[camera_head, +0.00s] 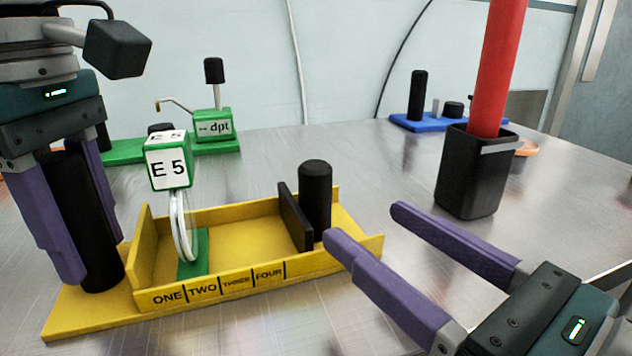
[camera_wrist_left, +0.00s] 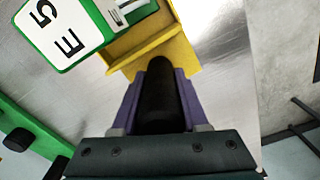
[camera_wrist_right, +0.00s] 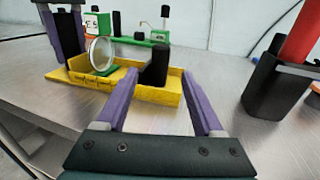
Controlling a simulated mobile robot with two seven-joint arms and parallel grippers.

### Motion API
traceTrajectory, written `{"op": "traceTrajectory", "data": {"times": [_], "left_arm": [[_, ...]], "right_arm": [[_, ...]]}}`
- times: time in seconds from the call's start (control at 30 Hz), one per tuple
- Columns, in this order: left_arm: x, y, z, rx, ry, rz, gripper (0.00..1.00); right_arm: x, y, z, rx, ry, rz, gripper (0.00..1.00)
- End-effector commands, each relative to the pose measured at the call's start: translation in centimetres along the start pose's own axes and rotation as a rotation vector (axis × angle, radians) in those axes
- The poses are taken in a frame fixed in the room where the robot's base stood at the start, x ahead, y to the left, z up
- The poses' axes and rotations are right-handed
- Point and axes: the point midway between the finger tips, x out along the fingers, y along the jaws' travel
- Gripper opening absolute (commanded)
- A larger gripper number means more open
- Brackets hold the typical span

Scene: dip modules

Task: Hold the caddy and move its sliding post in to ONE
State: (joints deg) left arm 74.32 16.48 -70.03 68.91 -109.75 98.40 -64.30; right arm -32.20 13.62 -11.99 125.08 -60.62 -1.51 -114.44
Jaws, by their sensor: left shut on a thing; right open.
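The yellow caddy (camera_head: 210,290) stands on the metal table, its front marked ONE, TWO, THREE, FOUR from left to right. My left gripper (camera_head: 72,275) is shut on the black handle (camera_head: 95,225) at the caddy's left end; the left wrist view shows it between the fingers (camera_wrist_left: 157,95). The sliding post (camera_head: 315,200) is a black cylinder with a black plate (camera_head: 295,217) on its left, past FOUR at the right end. A green-and-white E 5 module (camera_head: 168,165) stands in the caddy around ONE and TWO. My right gripper (camera_head: 365,225) is open and empty, right of the post.
A black cup (camera_head: 475,175) holding a red cylinder (camera_head: 500,70) stands at the back right. A blue base (camera_head: 430,122) with black posts and a green dpt module (camera_head: 212,125) are behind. The table between caddy and cup is clear.

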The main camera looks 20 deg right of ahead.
Motion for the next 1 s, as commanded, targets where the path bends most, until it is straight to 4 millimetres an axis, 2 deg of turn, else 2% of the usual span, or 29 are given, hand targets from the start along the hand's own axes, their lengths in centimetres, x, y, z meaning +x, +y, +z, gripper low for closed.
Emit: {"op": "traceTrajectory", "data": {"times": [0.3,0.5,0.7,1.0], "left_arm": [[0.0,0.0,0.0,0.0,0.0,0.0,0.0],[0.0,0.0,0.0,0.0,0.0,0.0,0.0],[0.0,0.0,0.0,0.0,0.0,0.0,0.0],[0.0,0.0,0.0,0.0,0.0,0.0,0.0]], "right_arm": [[5.6,-0.1,0.1,-0.005,-0.002,-0.001,0.69],[8.4,-0.1,0.0,-0.002,0.0,-0.003,0.69],[9.7,-0.1,0.0,-0.002,0.002,-0.003,0.69],[9.8,-0.1,0.0,-0.002,0.001,-0.003,0.67]]}}
